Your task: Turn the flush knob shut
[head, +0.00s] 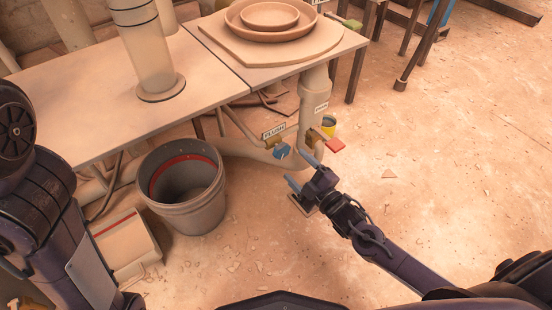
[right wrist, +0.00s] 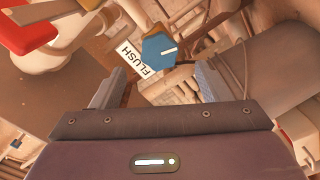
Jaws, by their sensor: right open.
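The flush knob is a small blue knob (head: 281,151) on the pipework under the table, beside a white label reading FLUSH (head: 273,131). In the right wrist view the blue knob (right wrist: 160,49) has a white line on its face and sits ahead of the jaws, between and beyond the fingertips. My right gripper (head: 301,172) is open and empty, just below and to the right of the knob, apart from it. Its two fingers also show in the right wrist view (right wrist: 155,88). My left gripper is out of view; only part of that arm shows at the left edge.
A grey bucket (head: 186,205) stands left of the pipes. The table (head: 205,55) overhangs them. The floor to the right is mostly clear.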

